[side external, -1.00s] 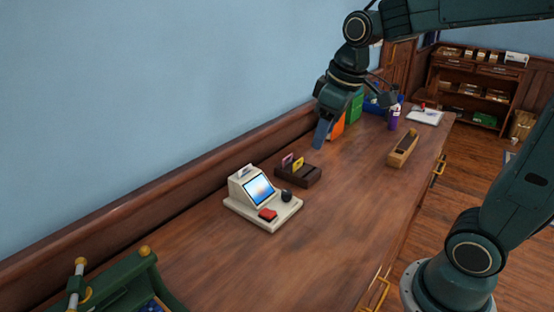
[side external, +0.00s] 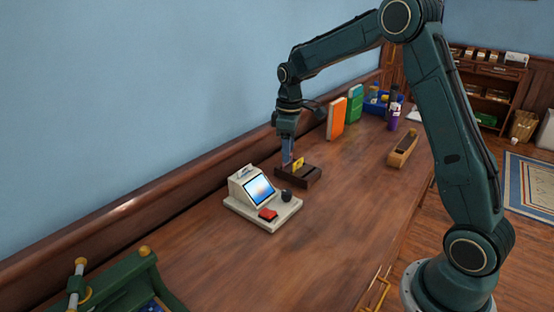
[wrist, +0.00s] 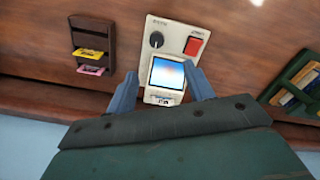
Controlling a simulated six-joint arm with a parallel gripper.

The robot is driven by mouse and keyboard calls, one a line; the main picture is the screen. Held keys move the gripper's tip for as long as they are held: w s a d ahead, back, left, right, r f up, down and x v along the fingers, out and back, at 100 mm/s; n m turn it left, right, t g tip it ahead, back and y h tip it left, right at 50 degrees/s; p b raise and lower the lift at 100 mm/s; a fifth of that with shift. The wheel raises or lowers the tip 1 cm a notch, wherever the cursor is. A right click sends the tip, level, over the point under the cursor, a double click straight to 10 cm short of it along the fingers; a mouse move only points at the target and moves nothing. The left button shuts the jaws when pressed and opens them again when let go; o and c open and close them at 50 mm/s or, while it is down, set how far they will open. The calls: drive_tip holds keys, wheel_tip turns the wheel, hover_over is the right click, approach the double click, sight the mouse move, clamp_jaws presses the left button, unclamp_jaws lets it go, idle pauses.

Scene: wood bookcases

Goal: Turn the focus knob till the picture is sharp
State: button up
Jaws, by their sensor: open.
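The cream viewer device (side external: 240,205) stands on the wooden counter, with a tilted screen (side external: 259,190) showing a blurred blue and white picture with an orange tint. Its black focus knob (side external: 287,196) is to the right of the screen, and a red button (side external: 268,214) is in front. In the wrist view the knob (wrist: 156,40) and the red button (wrist: 193,46) are in clear sight beyond my fingers. My gripper (side external: 288,160) is open and empty, pointing down above the dark slide holder, behind the device and apart from the knob. In the wrist view its fingers (wrist: 162,90) spread either side of the screen.
The dark wooden holder (side external: 311,180) has a yellow slide (side external: 298,163); a pink slide (wrist: 91,71) shows in the wrist view. Orange (side external: 337,119) and green books, a purple bottle and a wooden box (side external: 403,150) stand farther back.

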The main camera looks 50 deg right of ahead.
sight(287, 191)
drive_tip(key=shift+w+d+f, duration=0.2)
drive_tip(key=shift+f, duration=0.2)
drive_tip(key=shift+w+d+f, duration=0.15)
drive_tip(key=shift+d+f, duration=0.05)
drive_tip(key=shift+f, duration=0.2)
drive_tip(key=shift+f, duration=0.1)
wheel_tip(287, 191, down, 14)
drive_tip(key=shift+r, duration=0.25)
drive_tip(key=c, duration=1)
